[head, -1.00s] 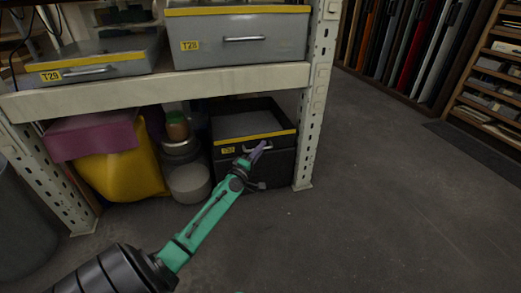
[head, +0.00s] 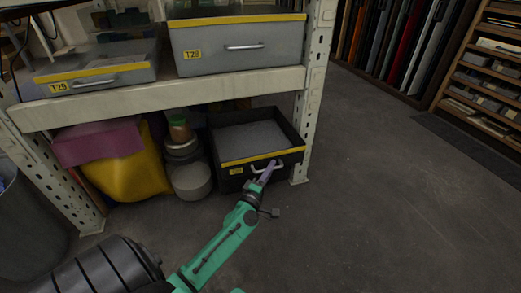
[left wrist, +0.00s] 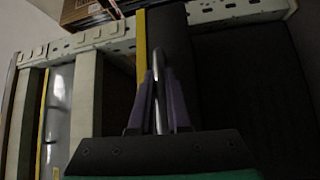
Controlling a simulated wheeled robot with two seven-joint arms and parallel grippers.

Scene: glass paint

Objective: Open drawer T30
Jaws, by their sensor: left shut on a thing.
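Drawer T30 (head: 232,161) is the black drawer with a yellow strip on the lower shelf level. It stands partly pulled out toward me, and its grey inside shows. Its small label is too blurred to read surely. My left gripper (head: 265,175) is at the front of the drawer, shut on its metal handle (head: 278,164). In the left wrist view the purple fingers (left wrist: 159,105) pinch the handle bar (left wrist: 157,75) from both sides, with the yellow strip beside it. My right gripper is not in view.
Grey drawers T28 (head: 240,52) and T29 (head: 95,82) sit above on the shelf beam. A metal post (head: 312,90) stands right of the drawer. Jars (head: 185,165) and a yellow bag (head: 125,175) are at its left. The floor in front and right is clear.

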